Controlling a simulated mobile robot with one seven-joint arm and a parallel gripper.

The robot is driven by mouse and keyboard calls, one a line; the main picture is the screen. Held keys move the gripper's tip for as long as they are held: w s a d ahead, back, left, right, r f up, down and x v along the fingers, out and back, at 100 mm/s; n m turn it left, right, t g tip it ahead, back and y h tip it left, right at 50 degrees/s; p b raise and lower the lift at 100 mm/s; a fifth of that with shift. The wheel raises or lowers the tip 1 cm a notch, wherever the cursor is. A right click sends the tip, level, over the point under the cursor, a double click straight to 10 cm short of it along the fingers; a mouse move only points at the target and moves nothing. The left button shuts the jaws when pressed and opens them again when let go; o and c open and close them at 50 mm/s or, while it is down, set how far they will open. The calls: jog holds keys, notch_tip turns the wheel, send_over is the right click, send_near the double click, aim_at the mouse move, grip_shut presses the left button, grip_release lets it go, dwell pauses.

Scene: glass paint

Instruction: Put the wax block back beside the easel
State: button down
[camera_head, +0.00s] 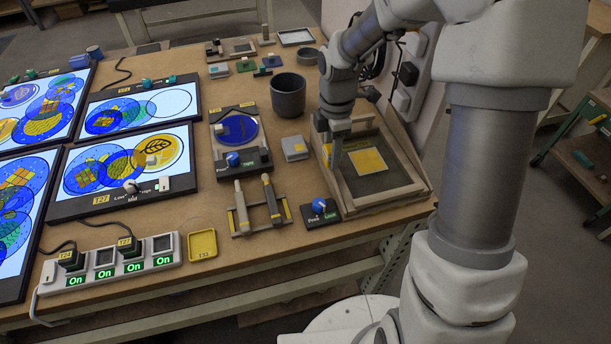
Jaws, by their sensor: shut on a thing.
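My gripper (337,160) is at the left inner side of a wooden-framed easel tray (401,192) at the table's right. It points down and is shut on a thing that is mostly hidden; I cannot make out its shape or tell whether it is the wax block. A white sheet with a yellow square (369,160) lies in the tray, just right of the gripper. A small grey block with a pale patch (295,148) sits on the table just left of the tray; I cannot tell what it is.
A blue-knob control box (320,210) and a rack with two upright-handled tools (258,205) are in front. A blue-disc device (238,140) is further left. Lit panels (130,165) fill the left side. Bare table shows between these.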

send_over(307, 184)
notch_tip(307, 184, down, 3)
jog(key=shift+f, duration=2.15)
jog(key=shift+f+b, duration=0.1)
jog(key=shift+b, duration=0.25)
jog(key=shift+f, duration=0.15)
jog(key=shift+c, duration=2.2)
grip_release()
jog(key=shift+r, duration=0.2)
